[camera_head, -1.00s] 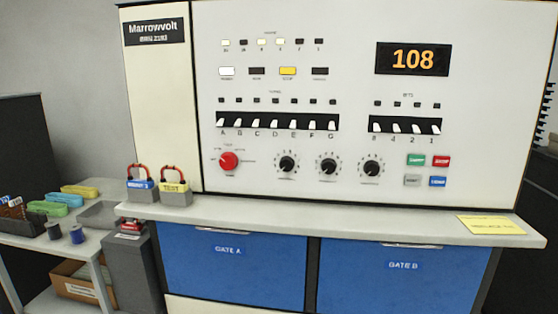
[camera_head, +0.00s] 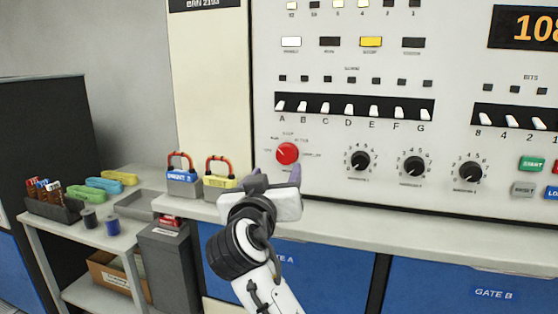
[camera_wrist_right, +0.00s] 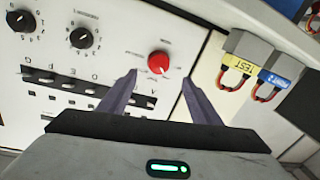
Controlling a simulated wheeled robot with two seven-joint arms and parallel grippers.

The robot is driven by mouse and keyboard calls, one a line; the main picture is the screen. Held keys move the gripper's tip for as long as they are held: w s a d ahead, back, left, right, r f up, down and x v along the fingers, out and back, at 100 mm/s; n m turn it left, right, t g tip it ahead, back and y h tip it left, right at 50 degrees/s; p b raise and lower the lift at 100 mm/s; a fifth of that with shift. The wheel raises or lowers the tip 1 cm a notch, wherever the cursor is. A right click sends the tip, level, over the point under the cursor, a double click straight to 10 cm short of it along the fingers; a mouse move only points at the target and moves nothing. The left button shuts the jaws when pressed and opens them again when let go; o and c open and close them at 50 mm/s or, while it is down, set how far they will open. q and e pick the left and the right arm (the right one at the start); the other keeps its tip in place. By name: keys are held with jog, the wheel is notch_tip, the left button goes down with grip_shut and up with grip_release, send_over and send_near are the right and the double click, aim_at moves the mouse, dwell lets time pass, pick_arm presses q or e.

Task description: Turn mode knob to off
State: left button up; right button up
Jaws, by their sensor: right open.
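The mode knob is a round red knob (camera_head: 287,153) on the white panel, below the left end of the lettered switch row, with small labels around it too small to read. My right gripper (camera_head: 275,178) is in front of the panel, just below the knob in the head view. In the right wrist view the red knob (camera_wrist_right: 159,62) lies ahead, between and beyond the two spread fingertips (camera_wrist_right: 158,75). The right gripper is open and empty, and appears not to touch the knob. My left gripper is not in view.
Two red-shackled padlock blocks, one blue-labelled (camera_head: 182,176) and one yellow-labelled (camera_head: 220,180), stand on the ledge left of my gripper. Black dials (camera_head: 358,161) sit right of the knob. A side table (camera_head: 75,232) at left holds coloured items.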

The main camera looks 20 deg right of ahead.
aim_at(285, 155)
jog(key=p+x, duration=0.1)
jog(key=x, duration=0.9)
jog(key=shift+s+r+p, duration=0.1)
jog(key=shift+r+p, duration=0.05)
jog(key=shift+p, duration=0.2)
jog(key=c, duration=1)
